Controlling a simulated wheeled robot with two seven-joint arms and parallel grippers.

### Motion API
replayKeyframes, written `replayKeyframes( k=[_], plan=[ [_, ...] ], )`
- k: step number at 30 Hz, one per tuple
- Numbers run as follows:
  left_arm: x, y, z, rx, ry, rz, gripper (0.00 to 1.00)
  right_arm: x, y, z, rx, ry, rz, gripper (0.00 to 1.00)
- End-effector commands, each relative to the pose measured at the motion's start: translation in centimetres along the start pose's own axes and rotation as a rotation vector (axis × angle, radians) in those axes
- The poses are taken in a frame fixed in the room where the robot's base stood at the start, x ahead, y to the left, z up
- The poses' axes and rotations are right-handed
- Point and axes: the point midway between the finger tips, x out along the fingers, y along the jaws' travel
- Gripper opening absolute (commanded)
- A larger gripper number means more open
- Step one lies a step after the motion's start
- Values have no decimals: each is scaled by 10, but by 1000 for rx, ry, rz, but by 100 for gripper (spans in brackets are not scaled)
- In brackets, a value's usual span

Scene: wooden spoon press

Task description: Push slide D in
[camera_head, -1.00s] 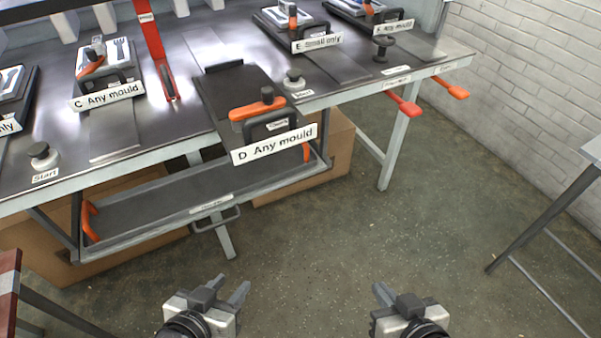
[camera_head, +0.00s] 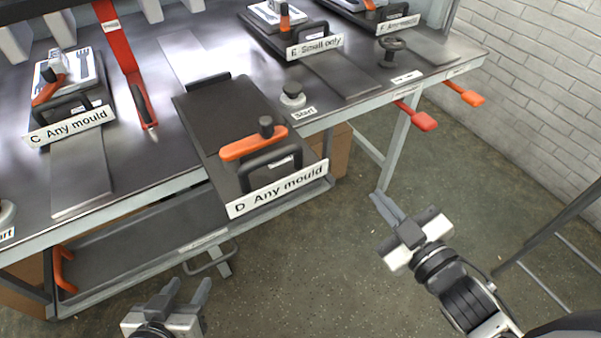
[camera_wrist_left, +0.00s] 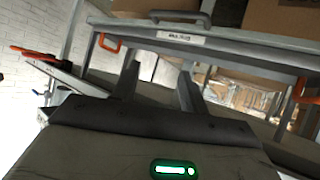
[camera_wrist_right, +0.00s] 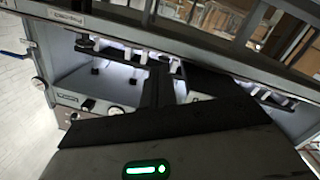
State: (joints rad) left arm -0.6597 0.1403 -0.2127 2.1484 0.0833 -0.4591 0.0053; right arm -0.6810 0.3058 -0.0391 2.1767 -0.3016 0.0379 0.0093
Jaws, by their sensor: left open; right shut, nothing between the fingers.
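Slide D (camera_head: 215,110) is a dark plate on the metal bench, pulled out past the front edge, with a white sign "D Any mould" (camera_head: 277,189), a black handle (camera_head: 270,166) and an orange lever (camera_head: 250,144). No mould shows on it. My right gripper (camera_head: 384,203) is shut and empty, right of the sign and apart from it, in front of the bench. My left gripper (camera_head: 188,292) is open and empty, low in front of the tray under the bench. In the wrist views, both grippers' fingers have nothing between them.
Slide C (camera_head: 68,115) is at the left, slide E (camera_head: 315,45) and slide F (camera_head: 385,20) at the back right. A Start button (camera_head: 292,95) stands beside slide D. Red and orange handles (camera_head: 418,118) stick out from the bench front. A grey tray (camera_head: 140,240) hangs below. Floor in front is clear.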

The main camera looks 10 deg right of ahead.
Motion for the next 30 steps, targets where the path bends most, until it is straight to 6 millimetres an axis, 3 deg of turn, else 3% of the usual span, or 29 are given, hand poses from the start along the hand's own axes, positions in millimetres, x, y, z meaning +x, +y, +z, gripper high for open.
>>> replayKeyframes(
  k=[1, 3, 6, 12, 19, 30],
  plan=[
    [0, 1, 7, -5, -8, 2, 44, -2, 16, -19, -168, 136, -6, 0],
    [-2, 2, 14, -12, -20, 5, 44, -10, 24, -49, -396, 327, -46, 0],
    [-4, 4, 20, -19, -30, 8, 44, -28, 16, -75, -675, 556, -156, 0],
    [-3, 5, 18, -26, -23, 12, 44, -58, -6, -80, -986, 793, -369, 0],
    [-4, 5, 12, -27, -16, 11, 44, -52, -22, -87, -1031, 832, -411, 0],
    [-7, 3, 0, -6, -13, 0, 44, -2, -71, -121, -1028, 829, -404, 0]
  ],
)
